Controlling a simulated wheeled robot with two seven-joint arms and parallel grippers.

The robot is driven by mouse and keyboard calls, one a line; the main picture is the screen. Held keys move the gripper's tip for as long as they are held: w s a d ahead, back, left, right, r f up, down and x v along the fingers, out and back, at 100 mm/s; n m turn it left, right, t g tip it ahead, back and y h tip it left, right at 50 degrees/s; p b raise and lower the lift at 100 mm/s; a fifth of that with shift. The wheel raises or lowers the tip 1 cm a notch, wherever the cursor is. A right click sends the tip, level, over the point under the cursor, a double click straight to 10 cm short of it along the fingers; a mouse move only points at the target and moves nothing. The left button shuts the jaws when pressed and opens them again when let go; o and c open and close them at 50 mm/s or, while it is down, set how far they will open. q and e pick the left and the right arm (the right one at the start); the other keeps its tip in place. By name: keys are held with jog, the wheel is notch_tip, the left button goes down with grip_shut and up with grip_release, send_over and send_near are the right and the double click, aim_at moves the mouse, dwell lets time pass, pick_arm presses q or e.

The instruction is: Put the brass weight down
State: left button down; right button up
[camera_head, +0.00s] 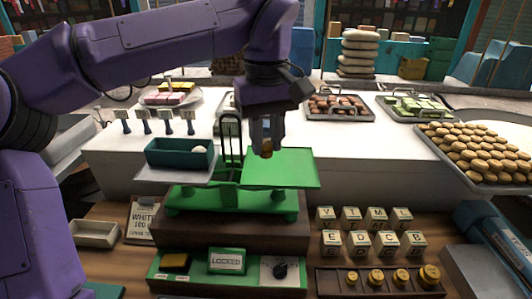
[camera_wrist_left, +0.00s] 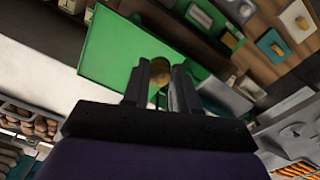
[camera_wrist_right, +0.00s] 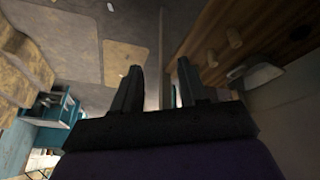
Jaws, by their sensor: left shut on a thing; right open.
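My left gripper (camera_head: 266,140) is shut on the brass weight (camera_head: 266,149). It holds the weight over the left part of the green scale's flat right plate (camera_head: 292,168). The weight also shows between the fingers in the left wrist view (camera_wrist_left: 159,98), with the green plate (camera_wrist_left: 112,50) behind it. I cannot tell whether the weight touches the plate. The scale's left pan (camera_head: 160,174) bears a teal tray (camera_head: 165,154) with a pale round piece in it. My right gripper (camera_wrist_right: 158,90) is open and empty in the right wrist view; it is out of the head view.
Several brass weights (camera_head: 375,278) stand in a wooden rack at the front right. Letter blocks (camera_head: 349,217) stand behind it. A green box marked LOCKED (camera_head: 227,261) is in front of the scale. Trays of sweets (camera_head: 339,108) line the white counter behind.

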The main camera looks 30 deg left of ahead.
pick_arm(q)
jog(key=w+f, duration=0.2)
jog(key=w+a+f, duration=0.1)
jog(key=w+f, duration=0.1)
jog(key=w, duration=0.1)
jog(key=shift+a+f, duration=0.1)
jog(key=shift+a, duration=0.05)
jog(key=f, duration=0.1)
jog(key=s+f+p, duration=0.1)
jog(key=shift+s+a+f, duration=0.15)
jog(key=shift+s+f, duration=0.1)
jog(key=shift+f, duration=0.05)
jog(key=shift+w+f, duration=0.25)
jog(key=shift+w, duration=0.15)
jog(key=c, duration=0.9)
grip_release()
jog(key=shift+c, duration=0.2)
jog(key=shift+o, duration=0.3)
jog(key=shift+s+r, duration=0.1)
jog(key=shift+s, duration=0.15)
pick_arm(e)
jog(key=shift+w+r, duration=0.3)
jog(key=shift+w, duration=0.1)
pick_arm(q)
jog(key=shift+r, duration=0.1)
notch_tip(320, 180, up, 12)
jog(key=shift+p, duration=0.4)
pick_arm(e)
jog(key=shift+r, duration=0.5)
